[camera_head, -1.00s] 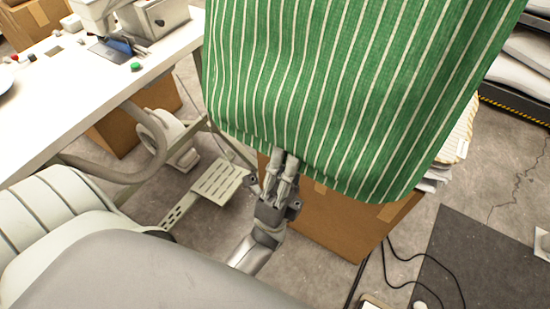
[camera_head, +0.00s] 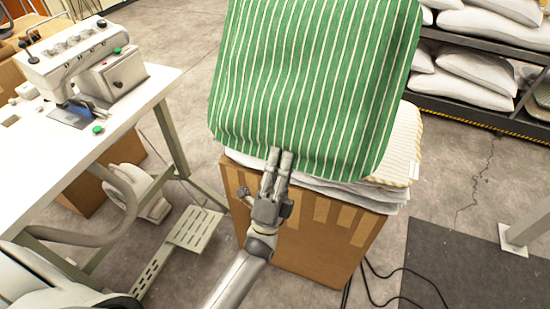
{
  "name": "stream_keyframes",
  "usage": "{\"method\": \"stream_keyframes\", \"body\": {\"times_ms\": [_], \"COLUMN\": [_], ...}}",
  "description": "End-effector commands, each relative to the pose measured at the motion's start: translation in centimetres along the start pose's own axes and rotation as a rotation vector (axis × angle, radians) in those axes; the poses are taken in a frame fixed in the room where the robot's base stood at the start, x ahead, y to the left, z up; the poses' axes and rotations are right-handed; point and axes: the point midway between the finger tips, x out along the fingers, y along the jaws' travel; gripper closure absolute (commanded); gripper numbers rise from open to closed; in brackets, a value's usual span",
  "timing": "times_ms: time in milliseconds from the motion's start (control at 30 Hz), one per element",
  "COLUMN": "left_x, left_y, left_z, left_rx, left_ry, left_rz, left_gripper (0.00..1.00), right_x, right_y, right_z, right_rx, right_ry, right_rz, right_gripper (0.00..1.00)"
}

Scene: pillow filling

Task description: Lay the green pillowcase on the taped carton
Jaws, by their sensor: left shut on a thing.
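The green pillowcase (camera_head: 310,80) with white stripes shows in the head view, in front of or over the taped carton (camera_head: 300,235). My left gripper (camera_head: 280,155) is shut on its lower edge, left of the middle. The carton is brown with lighter tape strips on its near side. White and cream striped cloths (camera_head: 400,150) lie stacked on the carton's top and stick out at the right under the pillowcase. Whether the pillowcase rests on the stack or hangs above it is hard to tell. My right gripper is not in view.
A white table (camera_head: 140,105) with a sewing machine (camera_head: 85,65) stands at the left, its pedal (camera_head: 195,230) below. Shelves with white pillows (camera_head: 490,30) stand at the back right. Black cables (camera_head: 400,270) lie on the floor right of the carton.

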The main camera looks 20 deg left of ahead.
Motion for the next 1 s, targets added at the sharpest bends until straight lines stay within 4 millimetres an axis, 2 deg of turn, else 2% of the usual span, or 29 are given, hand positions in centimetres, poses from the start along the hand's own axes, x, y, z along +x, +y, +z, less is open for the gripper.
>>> {"method": "stream_keyframes", "body": {"times_ms": [33,267,700,1000], "left_x": [0.9,1.6,-0.5,-4.0], "left_y": [0.0,2.8,8.5,11.1], "left_z": [0.0,0.0,0.0,0.0], "left_rx": [0.001,0.000,0.000,0.000], "left_ry": [0.001,0.001,-0.002,-0.002], "left_rz": [0.033,0.199,0.588,0.805], "left_gripper": [1.00,1.00,1.00,1.00], "right_x": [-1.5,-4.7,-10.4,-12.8], "right_y": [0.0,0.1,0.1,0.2], "right_z": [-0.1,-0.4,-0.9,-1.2], "right_rx": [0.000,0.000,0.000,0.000], "right_ry": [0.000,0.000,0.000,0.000], "right_rz": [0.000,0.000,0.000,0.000], "right_gripper": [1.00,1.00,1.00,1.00]}}
